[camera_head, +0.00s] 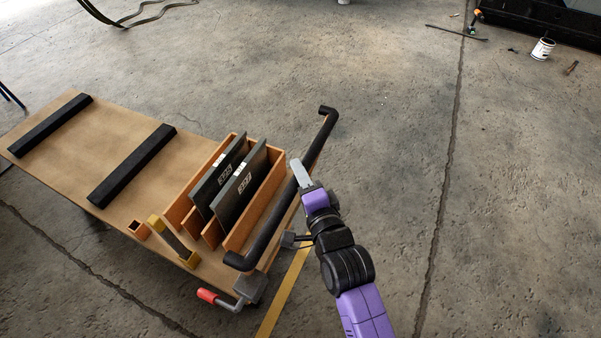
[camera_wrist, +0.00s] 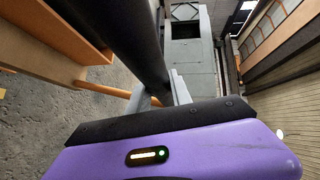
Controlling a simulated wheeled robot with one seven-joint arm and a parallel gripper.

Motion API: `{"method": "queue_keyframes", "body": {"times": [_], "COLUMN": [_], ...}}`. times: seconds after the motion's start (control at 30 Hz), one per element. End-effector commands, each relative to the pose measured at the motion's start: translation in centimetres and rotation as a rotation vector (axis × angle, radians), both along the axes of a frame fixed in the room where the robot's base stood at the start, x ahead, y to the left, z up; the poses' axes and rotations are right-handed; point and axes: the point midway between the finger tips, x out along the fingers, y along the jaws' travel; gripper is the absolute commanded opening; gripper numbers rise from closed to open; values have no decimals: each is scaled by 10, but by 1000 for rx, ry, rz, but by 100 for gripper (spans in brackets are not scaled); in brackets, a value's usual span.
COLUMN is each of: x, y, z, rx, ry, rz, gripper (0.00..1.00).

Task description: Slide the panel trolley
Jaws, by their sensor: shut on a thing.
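The panel trolley has a flat wooden deck (camera_head: 110,150) and stands at the left of the head view. Its black push handle (camera_head: 270,220) runs along the deck's right end. My gripper (camera_head: 299,172) is at the middle of this handle and shut on it. In the wrist view the handle (camera_wrist: 130,45) is a thick black bar, with my gripper's fingers (camera_wrist: 165,90) against it. The contact is partly hidden by my gripper's body. Two dark panels (camera_head: 238,187) stand upright in a wooden rack (camera_head: 262,215) on the deck beside the handle.
A red-tipped lever (camera_head: 208,296) sticks out at the trolley's near corner. A yellow-ended block (camera_head: 172,240) lies on the deck, with two black strips (camera_head: 130,165) farther left. A yellow floor line (camera_head: 285,292) runs nearby. A white can (camera_head: 543,48) stands far right. The concrete floor (camera_head: 400,120) between is clear.

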Motion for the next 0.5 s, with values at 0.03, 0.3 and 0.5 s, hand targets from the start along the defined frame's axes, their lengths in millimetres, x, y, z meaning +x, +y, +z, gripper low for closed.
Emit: {"method": "queue_keyframes", "body": {"times": [0.03, 0.3, 0.5], "x": [1, 0, 0], "y": [-1, -1, -1], "z": [-2, -2, -1], "rx": [-2, -2, -1], "ry": [3, 3, 2], "rz": [-3, -3, -1], "gripper": [0, 0, 47]}}
